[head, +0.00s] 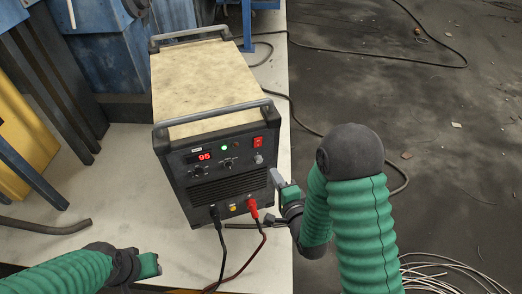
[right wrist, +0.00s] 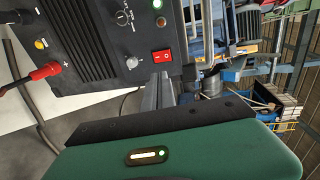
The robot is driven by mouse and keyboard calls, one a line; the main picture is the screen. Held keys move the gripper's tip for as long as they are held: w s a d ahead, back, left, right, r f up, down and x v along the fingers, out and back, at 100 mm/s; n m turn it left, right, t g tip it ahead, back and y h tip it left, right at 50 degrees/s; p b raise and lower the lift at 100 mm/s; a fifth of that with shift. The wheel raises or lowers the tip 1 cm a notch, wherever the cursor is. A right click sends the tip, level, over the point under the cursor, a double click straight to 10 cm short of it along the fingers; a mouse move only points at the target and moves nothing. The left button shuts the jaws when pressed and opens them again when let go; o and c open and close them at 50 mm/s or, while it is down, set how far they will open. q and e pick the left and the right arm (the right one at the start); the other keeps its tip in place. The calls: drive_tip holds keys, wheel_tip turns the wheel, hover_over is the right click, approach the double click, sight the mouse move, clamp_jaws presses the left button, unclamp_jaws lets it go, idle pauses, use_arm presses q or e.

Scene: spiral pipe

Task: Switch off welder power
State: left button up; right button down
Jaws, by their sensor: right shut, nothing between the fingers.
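The welder (head: 210,120) is a dark box with a cream top, standing on a light table. Its front panel has a red display reading 95, a lit green lamp (head: 225,148) and a red rocker power switch (head: 258,141) at upper right. The switch also shows in the right wrist view (right wrist: 162,56). My right gripper (head: 275,175) is shut and empty, its tips beside the panel's right edge, below the switch. In the right wrist view its fingers (right wrist: 160,84) point toward the switch; contact cannot be told. My left gripper (head: 155,264) is low at left, away from the welder.
Red and black cables (head: 253,209) plug into the welder's lower front and hang down. A dark bent pipe (head: 45,224) lies at left on the table (head: 120,190). Dark floor with loose cables lies beyond the table's right edge.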

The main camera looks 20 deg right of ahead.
sight(258, 141)
drive_tip(key=w+b, duration=0.2)
drive_tip(key=w, duration=0.2)
drive_tip(key=w+f+b, duration=0.1)
drive_tip(key=w+b, duration=0.1)
drive_tip(key=w, duration=0.2)
drive_tip(key=w+b, duration=0.2)
drive_tip(key=w, duration=0.3)
drive_tip(key=shift+a+f, duration=0.2)
drive_tip(key=shift+f, duration=0.1)
drive_tip(key=shift+w+r, duration=0.1)
drive_tip(key=shift+w, duration=0.35)
drive_tip(key=shift+w+r, duration=0.1)
drive_tip(key=shift+w, duration=0.2)
drive_tip(key=shift+a, duration=0.1)
